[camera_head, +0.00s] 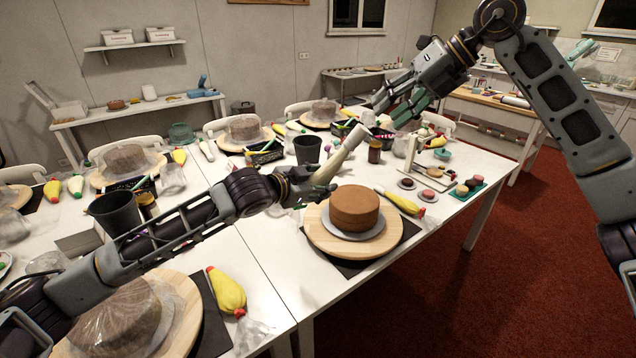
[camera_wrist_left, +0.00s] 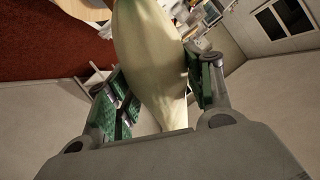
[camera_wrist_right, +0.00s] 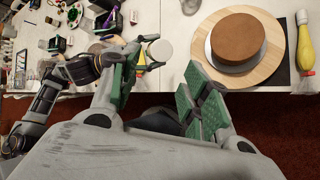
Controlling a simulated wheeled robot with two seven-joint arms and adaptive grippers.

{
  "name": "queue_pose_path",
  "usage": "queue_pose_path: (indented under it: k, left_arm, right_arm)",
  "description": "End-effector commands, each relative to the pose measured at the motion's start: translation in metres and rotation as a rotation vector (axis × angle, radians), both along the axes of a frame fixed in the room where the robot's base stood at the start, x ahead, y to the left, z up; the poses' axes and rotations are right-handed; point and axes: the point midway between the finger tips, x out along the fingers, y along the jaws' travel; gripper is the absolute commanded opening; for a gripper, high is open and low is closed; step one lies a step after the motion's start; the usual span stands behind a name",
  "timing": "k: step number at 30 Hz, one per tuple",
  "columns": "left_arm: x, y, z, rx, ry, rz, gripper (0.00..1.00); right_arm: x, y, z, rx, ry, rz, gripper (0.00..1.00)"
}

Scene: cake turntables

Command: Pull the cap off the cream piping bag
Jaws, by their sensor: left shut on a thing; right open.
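My left gripper (camera_head: 318,190) is shut on the cream piping bag (camera_head: 338,160), above the table beside the cake. The bag tilts up to the right.
A brown cake (camera_head: 354,207) stands on a wooden turntable (camera_head: 318,234) just right of and below my left gripper. A yellow piping bag (camera_head: 405,203) lies to its right. A black cup (camera_head: 307,149) stands behind the left gripper. Covered cakes and clutter fill the table's left side.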

Motion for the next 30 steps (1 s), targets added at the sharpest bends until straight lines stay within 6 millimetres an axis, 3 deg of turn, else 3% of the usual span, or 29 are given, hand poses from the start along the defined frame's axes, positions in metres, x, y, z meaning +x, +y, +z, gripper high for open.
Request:
queue_pose_path:
  k: [30]
  left_arm:
    - [0.000,0.000,0.001,-0.001,-0.002,0.000,0.41]
  right_arm:
    - [0.021,0.050,-0.059,0.001,0.001,0.001,0.47]
